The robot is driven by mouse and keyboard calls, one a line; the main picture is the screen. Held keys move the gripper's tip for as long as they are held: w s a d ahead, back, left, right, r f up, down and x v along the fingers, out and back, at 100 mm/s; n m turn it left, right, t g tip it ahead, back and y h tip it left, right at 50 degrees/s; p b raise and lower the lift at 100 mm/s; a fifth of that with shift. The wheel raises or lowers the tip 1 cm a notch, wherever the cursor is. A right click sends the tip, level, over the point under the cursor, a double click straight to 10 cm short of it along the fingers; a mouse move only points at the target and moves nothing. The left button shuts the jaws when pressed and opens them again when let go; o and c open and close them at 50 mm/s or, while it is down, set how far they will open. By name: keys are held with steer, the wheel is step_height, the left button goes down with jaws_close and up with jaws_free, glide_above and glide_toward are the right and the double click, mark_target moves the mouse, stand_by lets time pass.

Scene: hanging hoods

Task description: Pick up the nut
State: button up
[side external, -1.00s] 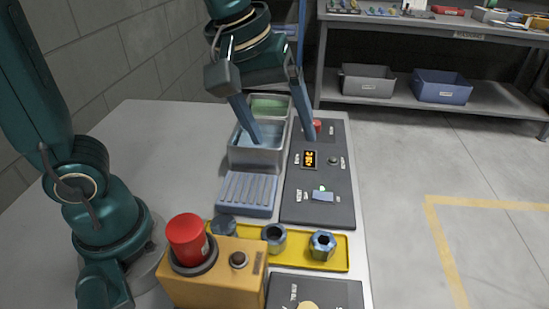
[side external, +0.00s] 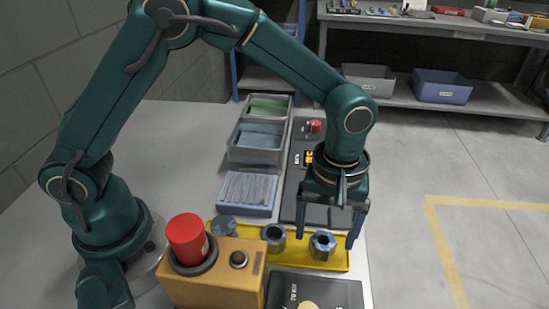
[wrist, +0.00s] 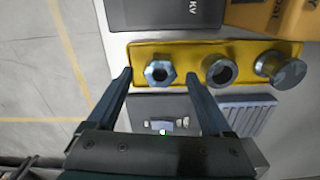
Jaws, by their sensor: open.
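A hex nut (side external: 322,244) sits at the right end of the yellow tray (side external: 338,266). My gripper (side external: 327,240) is open above that end of the tray, its blue fingers apart on either side of the nut. In the wrist view the nut (wrist: 160,73) lies just beyond and between the two open fingertips (wrist: 158,74), and nothing is held. A round ring-like part (side external: 274,236) and a third metal part with a flat head (side external: 225,225) sit further left on the tray. Contact between fingers and nut cannot be told.
An orange box (side external: 212,284) with a red button (side external: 187,238) stands in front of the tray. A dark control panel (side external: 292,200), a ribbed blue block (side external: 247,193) and a metal tank (side external: 256,155) lie behind it. A dark plate (side external: 338,291) is at the front right.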

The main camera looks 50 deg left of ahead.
steer(key=shift+f, duration=0.6)
steer(key=shift+c, duration=0.3)
jaws_close()
